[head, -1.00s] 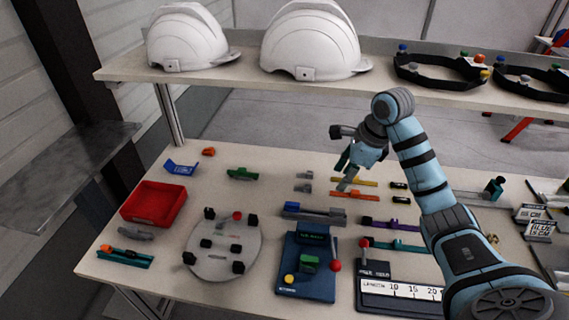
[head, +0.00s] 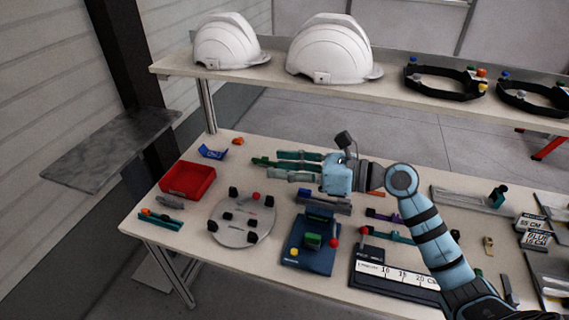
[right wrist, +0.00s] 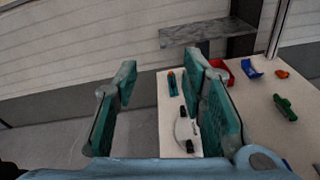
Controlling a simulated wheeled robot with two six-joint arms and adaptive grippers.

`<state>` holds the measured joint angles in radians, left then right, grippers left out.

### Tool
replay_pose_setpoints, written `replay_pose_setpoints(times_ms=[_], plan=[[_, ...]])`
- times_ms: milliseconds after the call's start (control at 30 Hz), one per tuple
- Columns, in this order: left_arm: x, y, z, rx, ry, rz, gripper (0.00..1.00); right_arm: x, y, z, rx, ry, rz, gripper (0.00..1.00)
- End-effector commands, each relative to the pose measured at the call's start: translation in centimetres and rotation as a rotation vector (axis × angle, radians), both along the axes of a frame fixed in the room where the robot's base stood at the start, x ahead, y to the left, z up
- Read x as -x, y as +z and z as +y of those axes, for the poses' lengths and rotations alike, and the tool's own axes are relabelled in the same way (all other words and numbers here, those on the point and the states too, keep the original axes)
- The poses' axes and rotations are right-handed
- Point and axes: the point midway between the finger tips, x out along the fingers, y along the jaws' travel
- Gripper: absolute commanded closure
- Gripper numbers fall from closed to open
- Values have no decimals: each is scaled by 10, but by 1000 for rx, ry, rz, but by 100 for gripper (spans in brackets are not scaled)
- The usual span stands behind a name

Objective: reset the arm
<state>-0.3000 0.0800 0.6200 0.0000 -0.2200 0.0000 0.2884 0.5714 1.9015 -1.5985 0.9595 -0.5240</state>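My right gripper (head: 280,165) is above the middle of the table, with its fingers pointing left. It also shows in the right wrist view (right wrist: 157,85), where its two green-padded fingers stand wide apart with nothing between them. A green clip (head: 259,162) shows just past the fingertips in the head view; in the right wrist view it (right wrist: 285,107) lies to the right of both fingers, outside the gap. My left gripper is in neither current view.
White helmets (head: 330,50) and black headbands (head: 445,82) sit on the raised shelf (head: 270,78) behind. On the table are a red tray (head: 187,181), a round grey plate (head: 241,220), a blue fixture (head: 308,246) and a length gauge (head: 395,275). A grey side shelf (head: 110,150) stands left.

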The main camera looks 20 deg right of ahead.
Motion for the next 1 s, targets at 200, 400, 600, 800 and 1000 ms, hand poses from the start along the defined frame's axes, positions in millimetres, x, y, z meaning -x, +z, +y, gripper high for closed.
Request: replay_pose_setpoints(times_ms=[200, 400, 600, 800, 1000], plan=[[0, 0, 0, 0, 0, 0, 54, 2, 15, 6, -129, -20, -9, 62], [0, 0, 0, 0, 0, 0, 54, 2, 15, 6, -132, -20, -10, 62], [0, 0, 0, 0, 0, 0, 54, 1, 15, 7, -129, -18, -10, 62], [0, 0, -1, 1, 0, 0, 54, 8, 47, 7, -462, -83, 4, 62], [-1, 0, -1, 1, 0, -1, 54, 27, 13, -115, -1658, -610, 354, 62]])
